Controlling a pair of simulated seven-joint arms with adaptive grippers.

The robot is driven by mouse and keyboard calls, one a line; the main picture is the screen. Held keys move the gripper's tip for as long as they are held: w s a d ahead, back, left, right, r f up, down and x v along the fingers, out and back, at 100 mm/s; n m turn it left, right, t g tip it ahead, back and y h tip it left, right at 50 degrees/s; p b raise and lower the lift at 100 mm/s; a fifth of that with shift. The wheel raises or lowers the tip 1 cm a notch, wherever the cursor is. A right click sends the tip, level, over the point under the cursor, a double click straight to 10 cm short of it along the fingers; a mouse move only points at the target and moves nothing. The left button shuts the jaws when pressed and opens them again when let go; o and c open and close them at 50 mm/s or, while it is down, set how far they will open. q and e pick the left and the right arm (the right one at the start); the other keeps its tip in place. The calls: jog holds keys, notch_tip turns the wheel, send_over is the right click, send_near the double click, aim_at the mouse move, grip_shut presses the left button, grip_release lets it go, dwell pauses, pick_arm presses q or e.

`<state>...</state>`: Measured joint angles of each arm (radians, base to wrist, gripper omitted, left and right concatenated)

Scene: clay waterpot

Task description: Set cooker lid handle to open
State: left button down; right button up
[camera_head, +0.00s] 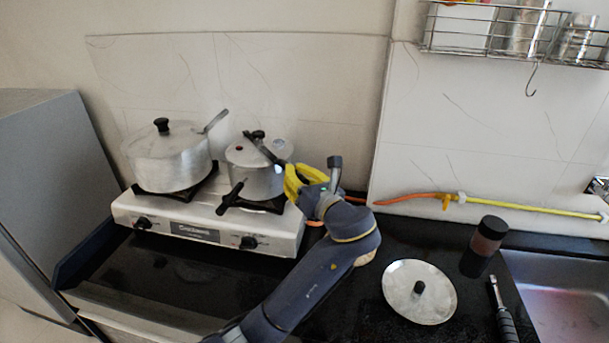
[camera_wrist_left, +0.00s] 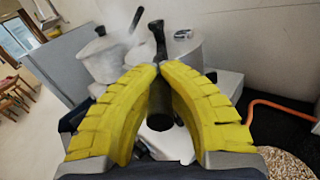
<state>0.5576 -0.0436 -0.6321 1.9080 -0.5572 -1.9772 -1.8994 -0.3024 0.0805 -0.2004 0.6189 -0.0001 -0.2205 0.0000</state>
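The pressure cooker (camera_head: 252,178) is a silver pot on the right burner of the stove. Its black lid handle (camera_head: 264,148) runs across the top and down to the right, towards my left gripper. A separate black pot handle (camera_head: 230,198) sticks out to the front left. My left gripper (camera_head: 290,176) is at the cooker's right side. In the left wrist view the yellow fingertips (camera_wrist_left: 158,70) meet around the dark lid handle (camera_wrist_left: 157,38), whose near end shows between the fingers. The contact itself is partly hidden. My right gripper is not in view.
A larger lidded pot (camera_head: 168,158) stands on the left burner of the white stove (camera_head: 188,228). A loose lid (camera_head: 421,293), a dark jar (camera_head: 485,242) and a black-handled tool (camera_head: 503,312) lie to the right. An orange-yellow hose (camera_head: 420,197) runs along the wall.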

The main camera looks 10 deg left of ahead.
pick_arm(q)
jog(key=shift+w, duration=0.1)
jog(key=c, duration=2.1)
grip_release()
jog(key=o, duration=0.8)
jog(key=v, duration=0.7)
jog(key=shift+d, duration=0.2)
